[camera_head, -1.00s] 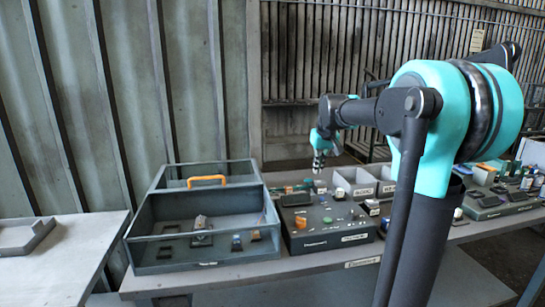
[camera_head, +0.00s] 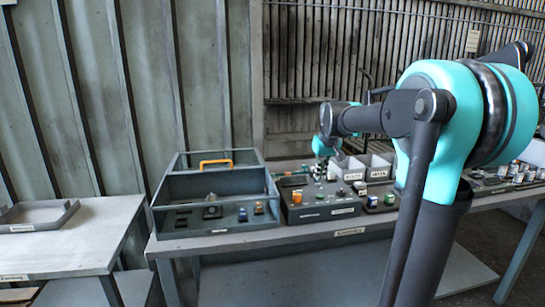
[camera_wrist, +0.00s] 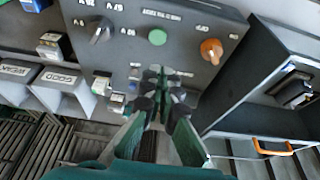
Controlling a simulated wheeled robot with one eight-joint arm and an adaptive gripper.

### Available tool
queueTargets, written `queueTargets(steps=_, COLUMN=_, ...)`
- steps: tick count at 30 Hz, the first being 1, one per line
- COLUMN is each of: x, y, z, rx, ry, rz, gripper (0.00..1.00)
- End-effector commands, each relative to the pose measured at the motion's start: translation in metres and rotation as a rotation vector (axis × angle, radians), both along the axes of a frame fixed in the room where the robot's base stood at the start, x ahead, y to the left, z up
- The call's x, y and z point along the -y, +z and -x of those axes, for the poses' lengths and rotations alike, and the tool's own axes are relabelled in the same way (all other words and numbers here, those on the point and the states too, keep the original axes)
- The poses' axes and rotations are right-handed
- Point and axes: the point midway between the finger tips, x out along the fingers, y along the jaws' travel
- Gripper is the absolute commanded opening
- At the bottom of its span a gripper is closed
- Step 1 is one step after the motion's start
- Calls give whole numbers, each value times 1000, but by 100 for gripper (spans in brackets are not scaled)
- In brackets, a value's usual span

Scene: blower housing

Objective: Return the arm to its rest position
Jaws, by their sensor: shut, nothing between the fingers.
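My gripper (camera_wrist: 163,78) shows in the wrist view with its fingers together and nothing held between them. It hangs above a dark control panel (camera_wrist: 130,38) with a green button (camera_wrist: 157,37), an orange knob (camera_wrist: 211,50) and a dark lever knob (camera_wrist: 100,31). In the head view my arm reaches in from the right, and its teal wrist is over the bench behind the panel (camera_head: 305,212). The fingertips are too small there to make out clearly.
A grey open crate (camera_head: 215,236) with an orange handle (camera_head: 216,163) stands left of the panel and holds several small parts. Labelled bins (camera_head: 348,170) stand behind the panel. A side table (camera_head: 75,240) with a shallow tray (camera_head: 38,226) is at the left.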

Motion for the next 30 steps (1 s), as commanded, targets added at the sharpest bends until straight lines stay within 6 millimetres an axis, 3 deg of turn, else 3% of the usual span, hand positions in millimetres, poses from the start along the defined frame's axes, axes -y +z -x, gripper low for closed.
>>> queueTargets(steps=8, x=4, y=-38, z=43, rx=4, ry=-31, rz=-1, gripper=0)
queueTargets(steps=14, x=9, y=-82, z=94, rx=9, ry=-65, rz=-1, gripper=0)
queueTargets(steps=17, x=12, y=-113, z=131, rx=12, ry=-87, rz=-1, gripper=0)
queueTargets(steps=24, x=19, y=-198, z=243, rx=22, ry=-154, rz=-5, gripper=0)
queueTargets(steps=27, x=21, y=-219, z=273, rx=24, ry=-172, rz=-5, gripper=0)
queueTargets(steps=30, x=22, y=-231, z=290, rx=26, ry=-180, rz=-5, gripper=0)
